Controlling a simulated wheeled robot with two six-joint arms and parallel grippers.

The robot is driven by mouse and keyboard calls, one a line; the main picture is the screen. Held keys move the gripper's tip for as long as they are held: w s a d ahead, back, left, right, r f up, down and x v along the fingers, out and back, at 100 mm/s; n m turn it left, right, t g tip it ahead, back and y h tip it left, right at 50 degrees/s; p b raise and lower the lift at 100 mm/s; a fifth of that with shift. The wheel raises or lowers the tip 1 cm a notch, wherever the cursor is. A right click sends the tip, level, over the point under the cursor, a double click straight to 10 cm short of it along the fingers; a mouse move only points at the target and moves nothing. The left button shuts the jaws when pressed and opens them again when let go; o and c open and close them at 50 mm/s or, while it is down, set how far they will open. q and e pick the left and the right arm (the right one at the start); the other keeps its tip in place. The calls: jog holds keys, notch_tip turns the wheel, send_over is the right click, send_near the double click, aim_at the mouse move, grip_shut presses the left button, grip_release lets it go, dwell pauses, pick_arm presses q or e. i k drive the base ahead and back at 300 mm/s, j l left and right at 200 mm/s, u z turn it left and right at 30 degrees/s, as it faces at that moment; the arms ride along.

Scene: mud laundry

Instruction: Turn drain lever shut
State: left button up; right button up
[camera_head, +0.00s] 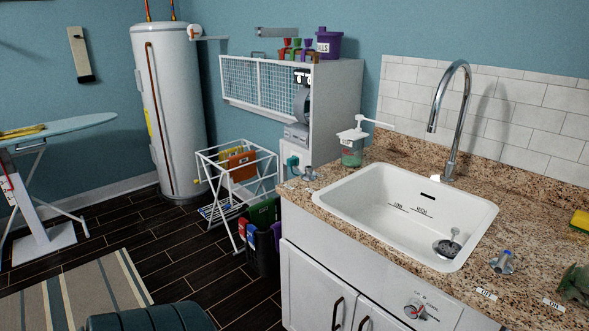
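A small silver lever or knob with a red mark (414,309) sits on the white front panel below the sink. Small lettering is printed above it, too small to read surely, and I cannot tell its setting. The white sink (340,203) is set into the granite counter and looks empty of water. A dark round drain fitting (446,248) with a short upright post sits at the right of its floor. Neither of my grippers shows in the head view.
A tall chrome faucet (456,115) arches over the sink. A blue-topped tap handle (503,262) and a soap dispenser (352,148) stand on the counter. White cabinet doors (305,287) with dark handles are below. A dark ribbed rounded object (150,318) lies at the bottom edge.

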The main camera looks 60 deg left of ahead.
aim_at(309, 171)
jog(key=u, duration=1.65)
